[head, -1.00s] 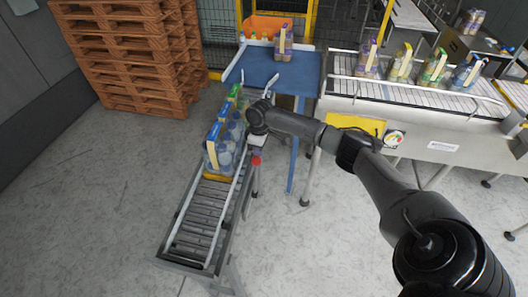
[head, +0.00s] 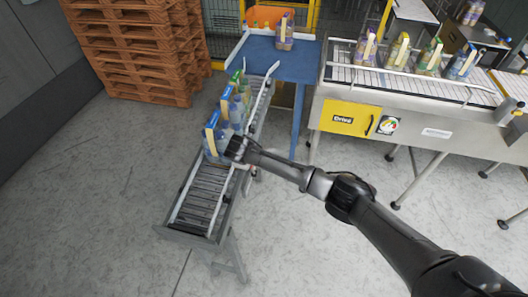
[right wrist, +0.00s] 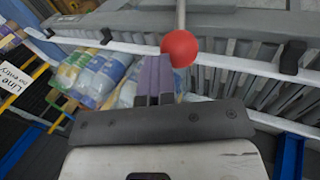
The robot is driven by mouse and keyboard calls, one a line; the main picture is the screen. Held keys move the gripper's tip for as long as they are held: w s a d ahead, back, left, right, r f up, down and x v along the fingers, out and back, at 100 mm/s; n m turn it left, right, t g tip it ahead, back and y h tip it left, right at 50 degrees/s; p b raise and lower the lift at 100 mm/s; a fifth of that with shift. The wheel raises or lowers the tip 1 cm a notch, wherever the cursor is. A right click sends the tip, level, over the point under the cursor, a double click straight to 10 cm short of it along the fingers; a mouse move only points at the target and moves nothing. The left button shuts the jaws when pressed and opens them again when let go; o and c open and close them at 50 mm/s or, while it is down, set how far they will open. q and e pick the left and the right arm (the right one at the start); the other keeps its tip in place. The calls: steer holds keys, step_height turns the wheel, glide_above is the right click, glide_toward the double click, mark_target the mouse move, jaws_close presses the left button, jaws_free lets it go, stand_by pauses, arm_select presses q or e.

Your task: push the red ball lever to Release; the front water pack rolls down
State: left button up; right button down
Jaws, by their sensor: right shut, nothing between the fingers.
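The red ball (right wrist: 180,48) sits on its grey rod in the right wrist view, just beyond and slightly right of my right fingertips (right wrist: 155,80). Whether they touch it I cannot tell. In the head view my right gripper (head: 236,150) is at the right side of the roller ramp, beside the front water pack (head: 212,140), and hides the ball and lever. The gripper is shut and empty. The packs stand in a row on the ramp (head: 205,195); bottles also show at the left of the wrist view (right wrist: 95,75). My left gripper is not in view.
The ramp's lower rollers are bare. A blue table (head: 275,62) with one pack stands at its upper end. A conveyor (head: 430,90) with several packs runs to the right. Wooden pallets (head: 140,50) are stacked at back left. The floor around the ramp is clear.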

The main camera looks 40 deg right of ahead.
steer(key=shift+s+f, duration=0.3)
steer(key=shift+f, duration=0.2)
steer(key=shift+w+r+p, duration=0.1)
steer(key=shift+r+p, duration=0.25)
steer(key=r, duration=0.1)
steer(key=w+d+r+p, duration=0.1)
steer(key=r, duration=0.1)
steer(key=r+p, duration=0.1)
steer(key=shift+w+d+r, duration=0.15)
steer(key=shift+d+r, duration=0.05)
steer(key=shift+r, duration=0.1)
steer(key=b+v, duration=0.1)
steer(key=v, duration=0.7)
steer(key=shift+r, duration=0.35)
steer(key=shift+a, duration=0.1)
